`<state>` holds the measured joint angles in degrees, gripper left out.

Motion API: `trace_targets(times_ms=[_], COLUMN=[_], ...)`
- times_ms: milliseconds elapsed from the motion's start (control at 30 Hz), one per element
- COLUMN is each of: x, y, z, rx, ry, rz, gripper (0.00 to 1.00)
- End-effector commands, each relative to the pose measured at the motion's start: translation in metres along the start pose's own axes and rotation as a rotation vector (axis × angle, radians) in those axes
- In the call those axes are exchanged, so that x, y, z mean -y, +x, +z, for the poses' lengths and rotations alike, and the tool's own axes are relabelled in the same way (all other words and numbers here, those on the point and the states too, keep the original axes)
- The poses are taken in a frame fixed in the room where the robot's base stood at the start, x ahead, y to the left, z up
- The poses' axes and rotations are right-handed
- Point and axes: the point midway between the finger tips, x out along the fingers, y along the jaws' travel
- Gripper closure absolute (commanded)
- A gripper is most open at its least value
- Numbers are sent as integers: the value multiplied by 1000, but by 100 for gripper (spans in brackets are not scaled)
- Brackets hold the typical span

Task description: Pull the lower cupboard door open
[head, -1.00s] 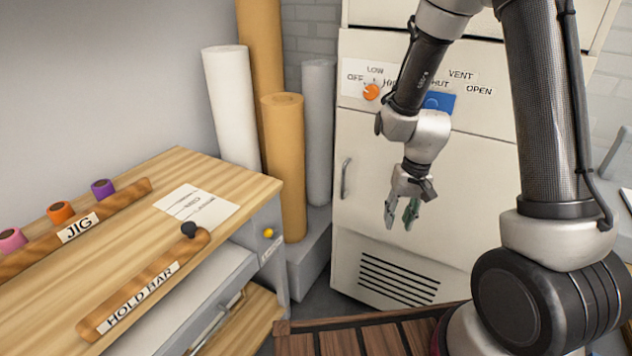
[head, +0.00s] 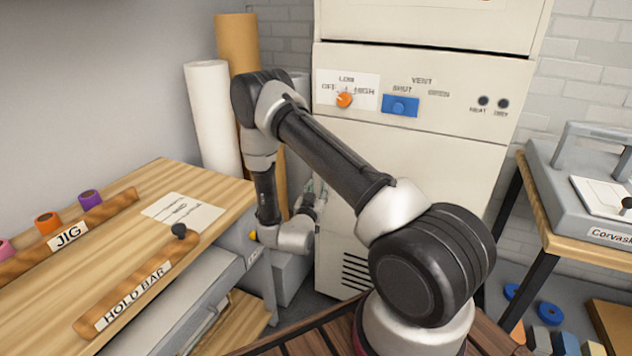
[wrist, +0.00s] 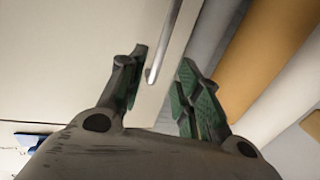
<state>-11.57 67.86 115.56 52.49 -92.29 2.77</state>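The lower cupboard door (head: 440,160) is a cream panel below the control strip of the tall cabinet. It looks shut. Its metal bar handle (wrist: 173,38) shows in the wrist view, running up between my fingers. My gripper (head: 312,192) is at the door's left side in the head view, where my arm and fingers hide most of the handle. In the wrist view my gripper (wrist: 162,62) is open, with one green-padded finger on each side of the handle's lower end. Gaps show between the handle and both pads.
The control strip above has an orange knob (head: 344,100) and a blue vent slider (head: 400,106). A wooden workbench (head: 125,225) stands left, near my arm. Tall rolls (head: 210,115) stand behind it. A second bench with a grey machine (head: 590,185) stands right.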

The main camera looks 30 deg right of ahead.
Motion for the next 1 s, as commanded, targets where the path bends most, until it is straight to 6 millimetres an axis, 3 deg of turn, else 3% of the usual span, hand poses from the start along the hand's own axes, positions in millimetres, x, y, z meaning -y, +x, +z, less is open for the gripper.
trace_targets(times_ms=[400, 767, 967, 1000], x=[-1, 0, 0, 0], y=[64, 72, 72, 72], z=[0, 1, 1, 1], rx=[2, 3, 4, 4], ry=[3, 1, 1, 1], rz=[1, -1, -1, -1], gripper=[66, 66, 99, 100])
